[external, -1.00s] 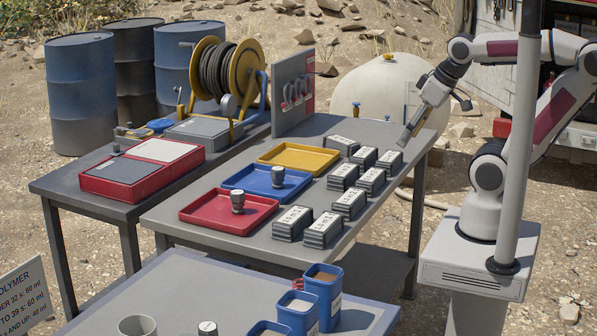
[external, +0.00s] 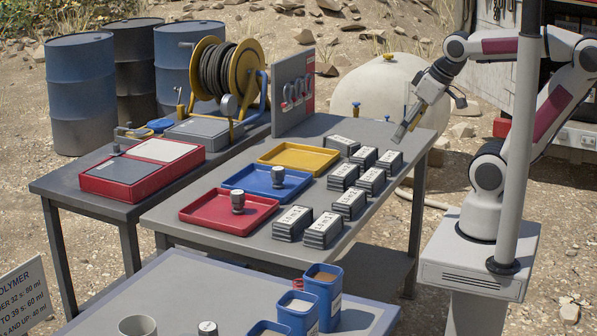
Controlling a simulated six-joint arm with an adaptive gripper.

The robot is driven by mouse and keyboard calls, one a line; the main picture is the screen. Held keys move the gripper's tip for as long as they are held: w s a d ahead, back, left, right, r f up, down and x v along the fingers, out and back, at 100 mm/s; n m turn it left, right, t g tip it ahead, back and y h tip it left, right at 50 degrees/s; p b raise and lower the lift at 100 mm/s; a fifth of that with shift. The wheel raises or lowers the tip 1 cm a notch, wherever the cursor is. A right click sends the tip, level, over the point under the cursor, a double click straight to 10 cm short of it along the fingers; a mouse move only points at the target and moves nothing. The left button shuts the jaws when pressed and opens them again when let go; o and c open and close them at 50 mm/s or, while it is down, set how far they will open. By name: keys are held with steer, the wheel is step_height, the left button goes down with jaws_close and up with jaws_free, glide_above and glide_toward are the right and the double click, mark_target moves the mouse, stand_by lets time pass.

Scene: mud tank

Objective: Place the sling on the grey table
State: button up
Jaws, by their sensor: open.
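My gripper (external: 402,136) points down and to the left at the far right corner of the grey table (external: 385,222). It is open and I see nothing held in it. Its tips appear just above or beside the stacks of labelled dark plates; I cannot tell the exact gap. I cannot pick out a sling for certain. Several grey looped items hang on an upright panel (external: 282,112) at the table's back left, too small to identify.
Red (external: 215,222), blue (external: 252,192) and yellow (external: 283,163) trays and several plate stacks (external: 348,203) occupy the grey table. A hose reel (external: 243,80) stands on the left table. Blue containers (external: 322,290) stand in front. A grey pole (external: 520,150) stands before my arm.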

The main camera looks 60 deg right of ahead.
steer(key=w+d+r+m+t+h, duration=0.1)
steer(key=w+d, duration=0.4)
steer(key=w, duration=0.3)
steer(key=w+d+r+m+h, duration=0.1)
steer(key=w+d+r, duration=0.1)
steer(key=w+d, duration=0.5)
steer(key=m+t+h, duration=0.2)
steer(key=m+h, duration=0.2)
glide_above(349, 143)
steer(key=s+a, duration=0.2)
step_height(349, 143, down, 24)
steer(key=shift+s+f, duration=0.1)
steer(key=shift+d+f, duration=0.15)
steer(key=shift+f, duration=0.1)
steer(key=shift+x, duration=1.25)
steer(key=shift+f, duration=0.1)
